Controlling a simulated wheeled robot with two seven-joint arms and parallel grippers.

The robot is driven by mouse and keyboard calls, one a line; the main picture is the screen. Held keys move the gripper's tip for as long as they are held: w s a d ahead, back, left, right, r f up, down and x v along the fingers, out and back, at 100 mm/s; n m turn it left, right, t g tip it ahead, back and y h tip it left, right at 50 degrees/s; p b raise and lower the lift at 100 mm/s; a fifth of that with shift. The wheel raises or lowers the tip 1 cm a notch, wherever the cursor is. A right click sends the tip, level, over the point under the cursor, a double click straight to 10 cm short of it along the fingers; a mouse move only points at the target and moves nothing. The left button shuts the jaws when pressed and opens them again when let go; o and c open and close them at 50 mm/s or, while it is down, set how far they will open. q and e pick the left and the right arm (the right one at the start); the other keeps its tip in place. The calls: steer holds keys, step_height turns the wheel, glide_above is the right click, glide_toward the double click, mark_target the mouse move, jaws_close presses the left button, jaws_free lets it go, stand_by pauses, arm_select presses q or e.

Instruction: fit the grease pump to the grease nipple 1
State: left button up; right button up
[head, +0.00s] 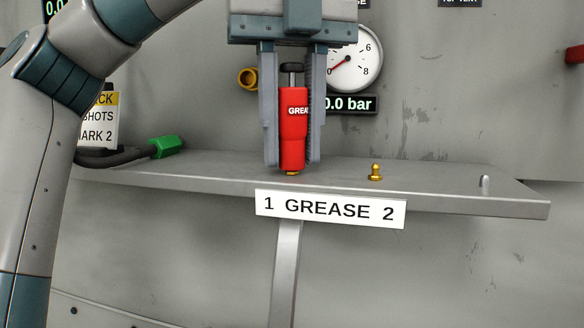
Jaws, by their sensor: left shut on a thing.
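My left gripper (293,150) points down over the shelf in the head view. It is shut on the red grease pump (293,130), which is upright with a black top and part of the word "GREASE" showing. The pump stands over the place above the "1" of the label. A little brass of grease nipple 1 (292,173) shows right under the pump's lower end; most of it is hidden. I cannot tell whether the pump is fully seated on it. Grease nipple 2 (375,172) is brass and stands bare to the right. My right gripper is not in view.
The grey shelf (440,186) carries a "1 GREASE 2" label (330,209) on its front edge. A small pin (484,182) stands at its right. A green connector (166,147) on a black hose lies at the left. A gauge (362,62) and a display are on the wall behind.

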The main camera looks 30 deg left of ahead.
arm_select(q)
steer(key=shift+o, duration=0.2)
steer(key=shift+f, duration=0.1)
steer(key=o, duration=1.1)
step_height(320, 180, up, 18)
steer(key=p, duration=0.7)
steer(key=shift+f+p, duration=0.25)
steer(key=shift+p, duration=0.1)
steer(key=shift+f, duration=0.1)
